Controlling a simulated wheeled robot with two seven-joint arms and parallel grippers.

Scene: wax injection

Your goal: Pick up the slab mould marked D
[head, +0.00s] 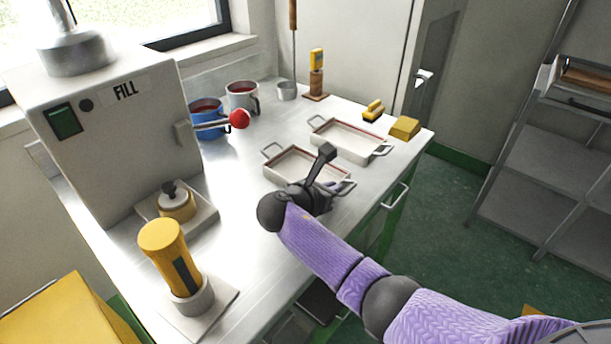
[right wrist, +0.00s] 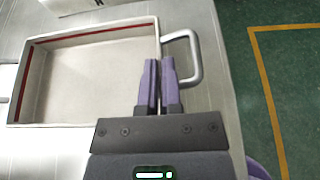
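Two shallow white trays with red lines inside and wire handles lie on the steel bench; they look like the slab moulds. I can read no D on either. The near tray (head: 284,164) is partly hidden behind my right gripper (head: 331,188); the far tray (head: 350,140) is clear. In the right wrist view my right gripper (right wrist: 159,62) is at the right wall of a tray (right wrist: 90,30), beside its handle (right wrist: 196,58). Its purple fingers are close together with a narrow gap, in line with the wall. I cannot tell whether they grip it. My left gripper is out of view.
The filling machine (head: 125,135) stands on the left of the bench. A blue mug (head: 208,125), a grey mug (head: 242,97) and a red knob (head: 239,119) are behind the near tray. Yellow blocks (head: 405,128) lie near the far right edge. A shelf rack (head: 540,150) stands right.

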